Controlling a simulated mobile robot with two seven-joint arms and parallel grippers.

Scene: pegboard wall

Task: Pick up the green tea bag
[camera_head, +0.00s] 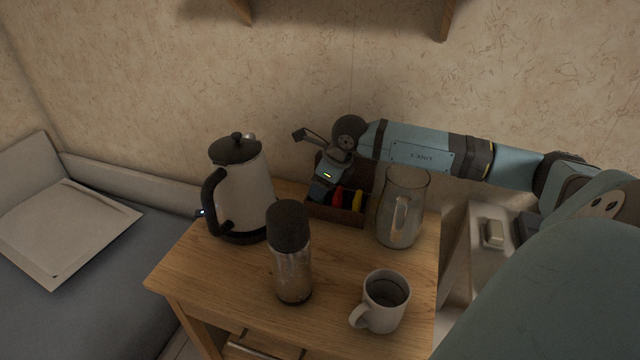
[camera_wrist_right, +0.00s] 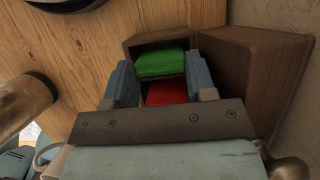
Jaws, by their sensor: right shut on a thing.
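The green tea bag (camera_wrist_right: 162,65) lies at one end of the wooden tea box (camera_wrist_right: 152,38), seen in the right wrist view. My right gripper (camera_wrist_right: 160,75) has one finger on each side of it and is shut on it. In the head view my right gripper (camera_head: 322,190) reaches down into the left part of the tea box (camera_head: 349,215) and hides the green tea bag. A red tea bag (camera_wrist_right: 167,93) sits beside the green one. My left gripper is in neither view.
On the wooden table (camera_head: 232,295), a kettle (camera_head: 245,190) stands left of the box and a glass pitcher (camera_head: 401,215) right of it. A dark-topped jar (camera_head: 291,270) and a mug (camera_head: 385,302) stand in front. A yellow bag (camera_head: 357,201) is in the box.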

